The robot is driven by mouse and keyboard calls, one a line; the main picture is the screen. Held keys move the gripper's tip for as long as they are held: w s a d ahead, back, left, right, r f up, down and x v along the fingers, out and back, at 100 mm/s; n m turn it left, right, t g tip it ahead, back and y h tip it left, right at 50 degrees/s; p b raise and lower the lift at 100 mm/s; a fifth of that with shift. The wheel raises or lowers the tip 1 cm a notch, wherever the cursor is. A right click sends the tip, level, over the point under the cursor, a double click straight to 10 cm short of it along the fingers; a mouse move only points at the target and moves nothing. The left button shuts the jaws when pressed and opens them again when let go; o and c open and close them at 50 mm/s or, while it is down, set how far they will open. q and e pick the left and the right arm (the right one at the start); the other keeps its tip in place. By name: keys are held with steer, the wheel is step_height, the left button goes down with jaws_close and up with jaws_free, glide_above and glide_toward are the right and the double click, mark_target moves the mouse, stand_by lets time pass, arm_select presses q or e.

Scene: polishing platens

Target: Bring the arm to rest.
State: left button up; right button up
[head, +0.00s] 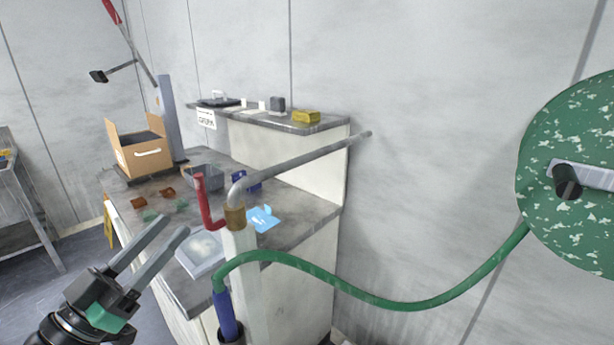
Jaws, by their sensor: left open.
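My left gripper (162,250) is in the lower left of the head view. Its two long grey fingers are apart and point up and to the right. Nothing shows between them. It appears in front of the near left edge of the grey counter (295,205), and I see no contact with anything. My right gripper is not in view.
A pipe stand with a red lever (206,200) and a green hose (380,303) is right of the gripper. A cardboard box (140,158), a pale square plate (203,252) and small coloured pieces lie on the counter. A green speckled disc (570,140) is at right.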

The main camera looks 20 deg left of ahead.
arm_select(q)
steer(key=s+d+r+m+h+p, duration=0.25)
steer(key=d+r+p, duration=0.35)
steer(key=d+r, duration=0.45)
steer(key=s+d+r+m+h+p, duration=0.1)
steer(key=d+r+m+h+p, duration=0.4)
steer(key=r, duration=0.8)
steer(key=s+a+r+n+t+y+p, duration=0.3)
steer(key=s+r+n+t+y, duration=0.3)
steer(key=r+n+y, duration=0.4)
step_height(320, 180, up, 36)
steer(key=y+p, duration=0.1)
steer(key=p, duration=3.6)
steer(key=shift+w+f+g+p, duration=0.15)
steer(key=shift+w+g+p, duration=0.15)
steer(key=shift+w, duration=0.1)
